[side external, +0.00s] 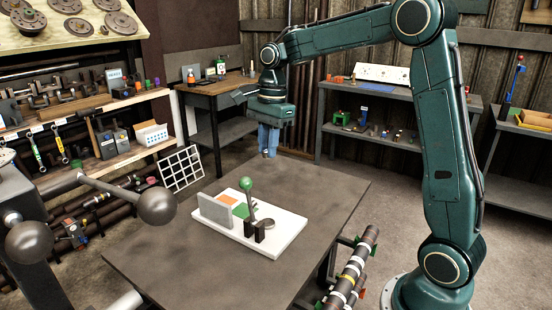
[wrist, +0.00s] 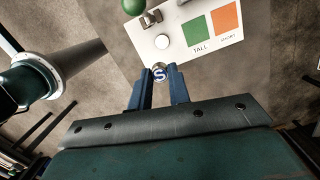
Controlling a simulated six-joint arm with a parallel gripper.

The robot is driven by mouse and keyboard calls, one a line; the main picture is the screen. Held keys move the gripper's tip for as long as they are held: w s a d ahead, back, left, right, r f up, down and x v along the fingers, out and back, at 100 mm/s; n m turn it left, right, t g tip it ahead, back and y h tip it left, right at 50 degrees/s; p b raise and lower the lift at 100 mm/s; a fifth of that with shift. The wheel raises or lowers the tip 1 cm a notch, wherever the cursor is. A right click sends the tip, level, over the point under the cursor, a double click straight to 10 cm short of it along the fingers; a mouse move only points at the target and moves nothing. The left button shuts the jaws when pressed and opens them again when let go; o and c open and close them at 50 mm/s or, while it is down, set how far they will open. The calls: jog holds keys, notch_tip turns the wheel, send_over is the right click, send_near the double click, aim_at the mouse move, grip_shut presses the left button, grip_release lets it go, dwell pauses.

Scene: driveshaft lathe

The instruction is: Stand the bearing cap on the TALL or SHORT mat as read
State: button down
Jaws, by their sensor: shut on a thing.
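My gripper (side external: 268,150) is above the far side of the table, beyond the white board, fingers pointing down. In the wrist view its blue fingers (wrist: 160,82) are shut on a small round thing, seemingly the bearing cap (wrist: 159,73), showing a white S on a blue face. I cannot make out the cap in the side view. The green TALL mat (wrist: 201,33) and orange SHORT mat (wrist: 227,20) lie side by side on the white board (wrist: 180,50); both also show in the side view, green (side external: 241,211) and orange (side external: 228,199).
The board (side external: 285,235) carries an upright grey plate (side external: 215,211), a green-knobbed lever (side external: 246,183), dark posts (side external: 254,233) and a pale disc (wrist: 162,40). A white grid rack (side external: 181,168) stands near the table's far-left edge. The table (side external: 165,255) is bare around the board.

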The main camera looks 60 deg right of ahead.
jog(key=shift+w, duration=0.1)
send_over(244, 211)
jog(key=shift+d+f, duration=0.1)
jog(key=shift+f, duration=0.25)
dwell(0.4)
jog(key=shift+f, duration=0.1)
notch_tip(244, 211, down, 16)
jog(key=shift+r, duration=0.2)
dwell(0.4)
jog(key=shift+f, duration=0.1)
jog(key=shift+f, duration=2)
jog(key=shift+f, duration=0.1)
jog(key=c, duration=1.3)
grip_release()
